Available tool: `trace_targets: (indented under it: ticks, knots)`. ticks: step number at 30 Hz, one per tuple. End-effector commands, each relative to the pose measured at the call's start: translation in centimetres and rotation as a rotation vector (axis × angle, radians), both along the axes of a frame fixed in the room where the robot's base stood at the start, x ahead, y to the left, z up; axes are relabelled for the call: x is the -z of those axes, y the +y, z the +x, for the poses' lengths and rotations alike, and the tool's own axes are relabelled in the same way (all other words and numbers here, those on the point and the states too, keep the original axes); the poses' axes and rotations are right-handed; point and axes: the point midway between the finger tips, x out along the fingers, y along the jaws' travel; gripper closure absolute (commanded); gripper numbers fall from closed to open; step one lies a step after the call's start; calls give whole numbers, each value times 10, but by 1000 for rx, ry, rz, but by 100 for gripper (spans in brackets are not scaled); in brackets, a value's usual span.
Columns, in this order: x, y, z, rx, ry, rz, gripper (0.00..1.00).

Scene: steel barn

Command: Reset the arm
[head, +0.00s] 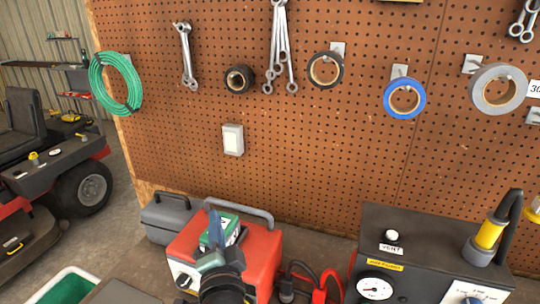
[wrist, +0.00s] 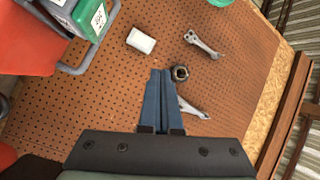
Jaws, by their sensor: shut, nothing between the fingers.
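My gripper (wrist: 162,98) is shut and empty in the wrist view, its two blue-grey fingers side by side and pointing toward the brown pegboard (wrist: 115,95). In the head view my gripper (head: 215,228) shows low in the picture, in front of the red box (head: 262,252) and the green-and-white item on top of it. My arm hides part of the red box.
A white switch (head: 233,139) is on the pegboard (head: 330,140). Wrenches (head: 187,58), tape rolls (head: 405,98) and a green hose coil (head: 115,82) hang there. A dark machine (head: 405,240) with a gauge stands at right; a red mower (head: 75,180) at left.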

Motion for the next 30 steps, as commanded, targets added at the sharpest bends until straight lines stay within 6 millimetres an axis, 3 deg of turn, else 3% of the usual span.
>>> trace_targets:
  ticks: [1,5,8,12,15,18,21,25,30]
  knots:
    - [-44,-7,0,16,-89,-74,100]
    - [-142,-29,-12,90,-289,-279,100]
    - [-213,-45,-35,172,-434,-438,100]
    - [-303,-69,-84,328,-619,-651,100]
    - [-352,-83,-123,449,-719,-782,100]
    - [-384,-95,-157,551,-785,-878,100]
    - [-402,-102,-180,623,-818,-939,100]
    - [-409,-105,-191,660,-834,-971,100]
    - [-409,-105,-191,660,-833,-973,100]
